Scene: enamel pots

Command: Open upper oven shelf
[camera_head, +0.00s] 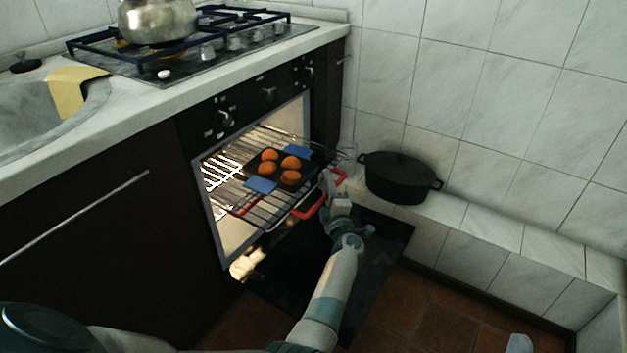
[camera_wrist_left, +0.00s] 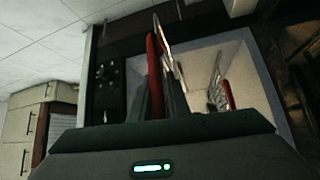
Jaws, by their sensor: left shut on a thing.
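The oven (camera_head: 218,245) is lit inside, and its dark door (camera_head: 385,240) is folded down. The upper wire shelf (camera_head: 268,208) sticks out past the oven front. A dark muffin tray (camera_head: 262,172) with several orange-brown muffins (camera_head: 291,162) and blue end grips sits on it. The shelf's front has a red handle (camera_head: 310,207). My left gripper (camera_head: 328,184) is shut on this handle at the shelf's front edge. In the left wrist view a red bar (camera_wrist_left: 153,70) shows at the fingers (camera_wrist_left: 158,90). The fingers hide part of the handle. My right gripper is not identifiable.
A steel pot (camera_head: 158,20) stands on the gas hob (camera_head: 190,60) above. A yellow cloth (camera_head: 70,92) hangs over the sink edge.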

